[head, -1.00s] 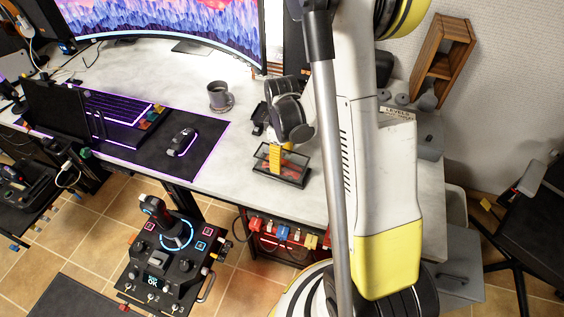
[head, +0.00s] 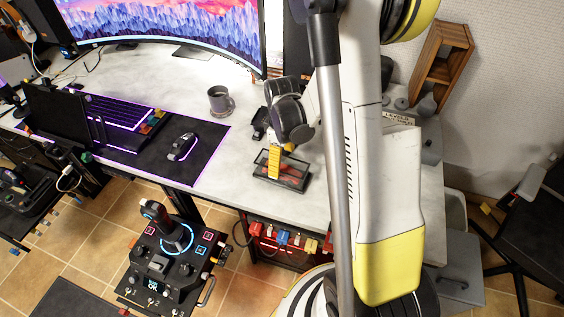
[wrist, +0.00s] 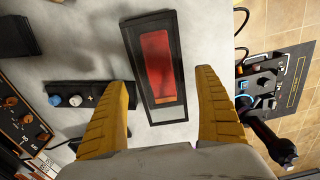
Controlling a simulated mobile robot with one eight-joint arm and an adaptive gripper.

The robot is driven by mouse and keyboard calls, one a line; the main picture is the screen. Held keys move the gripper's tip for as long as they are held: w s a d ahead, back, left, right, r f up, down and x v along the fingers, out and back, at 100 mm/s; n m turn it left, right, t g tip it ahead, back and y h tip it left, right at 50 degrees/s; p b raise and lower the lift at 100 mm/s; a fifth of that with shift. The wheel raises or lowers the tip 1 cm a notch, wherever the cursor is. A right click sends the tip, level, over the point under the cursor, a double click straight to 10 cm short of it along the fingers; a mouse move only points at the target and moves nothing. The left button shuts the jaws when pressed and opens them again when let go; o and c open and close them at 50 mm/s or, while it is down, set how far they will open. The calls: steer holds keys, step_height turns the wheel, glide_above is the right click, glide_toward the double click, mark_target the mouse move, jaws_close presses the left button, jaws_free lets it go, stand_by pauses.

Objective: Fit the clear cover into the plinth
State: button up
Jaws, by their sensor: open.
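A dark plinth (head: 292,186) stands on the pale desk, with a see-through, dark-edged box shape, likely the clear cover (head: 268,156), above it. Something red shows inside. In the wrist view the dark-framed plinth (wrist: 177,112) lies lengthwise between my fingers, with the red piece (wrist: 158,65) within it. Whether the cover is seated in the plinth, I cannot tell. My gripper (head: 274,163) points down over it; in the wrist view its yellow fingers (wrist: 162,80) are spread, one on each side, with visible gaps to the frame. Part of the case is hidden behind a finger in the head view.
A grey mug (head: 220,100) stands left of my gripper on the desk. A mouse (head: 182,147) and keyboard lie further left. The joystick panel (head: 165,255) is below the desk's front edge. A small knob panel (wrist: 90,95) is beside my left finger.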

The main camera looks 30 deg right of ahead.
mark_target(282, 163)
steer(key=s+a+r+m+t+p, duration=0.1)
steer(key=s+a+r+p, duration=0.15)
steer(key=r, duration=0.75)
steer(key=s+a+r+m+t+p, duration=0.15)
steer(key=a+r, duration=0.25)
steer(key=r, duration=0.6)
steer(key=s+a+r+m+t, duration=0.4)
steer(key=s+a+r, duration=0.2)
steer(key=s+a, duration=0.1)
steer(key=shift+t+b, duration=0.35)
steer(key=shift+f, duration=0.1)
